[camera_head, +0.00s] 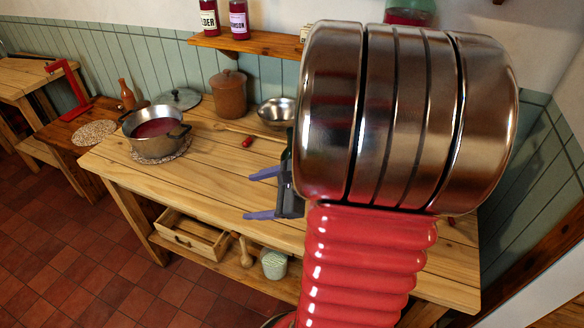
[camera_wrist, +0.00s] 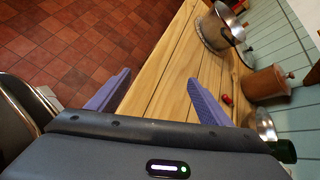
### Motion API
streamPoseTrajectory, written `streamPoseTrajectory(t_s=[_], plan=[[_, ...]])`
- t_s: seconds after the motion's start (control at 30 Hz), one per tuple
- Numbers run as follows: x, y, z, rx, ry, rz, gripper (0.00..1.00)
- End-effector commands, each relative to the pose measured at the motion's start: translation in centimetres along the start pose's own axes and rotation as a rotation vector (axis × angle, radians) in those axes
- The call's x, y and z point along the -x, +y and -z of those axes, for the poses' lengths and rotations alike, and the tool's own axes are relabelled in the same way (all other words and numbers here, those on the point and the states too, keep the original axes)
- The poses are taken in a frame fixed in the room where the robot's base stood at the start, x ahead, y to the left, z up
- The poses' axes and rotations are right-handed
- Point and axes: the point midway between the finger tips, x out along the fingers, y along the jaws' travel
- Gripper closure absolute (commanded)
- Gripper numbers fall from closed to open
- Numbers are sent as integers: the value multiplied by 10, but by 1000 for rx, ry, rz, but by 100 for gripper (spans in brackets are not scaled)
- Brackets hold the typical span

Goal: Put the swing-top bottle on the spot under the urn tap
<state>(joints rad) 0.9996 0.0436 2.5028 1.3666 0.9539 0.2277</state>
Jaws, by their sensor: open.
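My gripper (camera_head: 252,194) is open and empty above the front part of the wooden table (camera_head: 215,172). Its two purple fingers point left in the head view; they also frame bare table in the wrist view (camera_wrist: 158,84). I cannot make out a swing-top bottle for certain. Two dark red bottles, one with a white label (camera_head: 209,18) and one with a pinkish label (camera_head: 239,20), stand on the wall shelf, their tops cut off. No urn or tap can be identified; my arm hides much of the table's right side.
A steel pot (camera_head: 155,129) with red contents sits on a woven mat at the table's left. A lidded brown crock (camera_head: 229,94), a steel bowl (camera_head: 277,112) and a small red item (camera_head: 247,142) are towards the back. The table's front left is clear.

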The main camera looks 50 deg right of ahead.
Motion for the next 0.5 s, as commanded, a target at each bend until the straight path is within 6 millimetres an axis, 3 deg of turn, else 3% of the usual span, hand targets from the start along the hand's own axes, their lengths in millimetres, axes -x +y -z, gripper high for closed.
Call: streamPoseTrajectory(t_s=[0.03,0.2,0.5], plan=[[-4,10,-18,89,-4,-47,27],[-8,47,-62,386,-8,-205,27],[3,106,-112,916,-8,-434,27]])
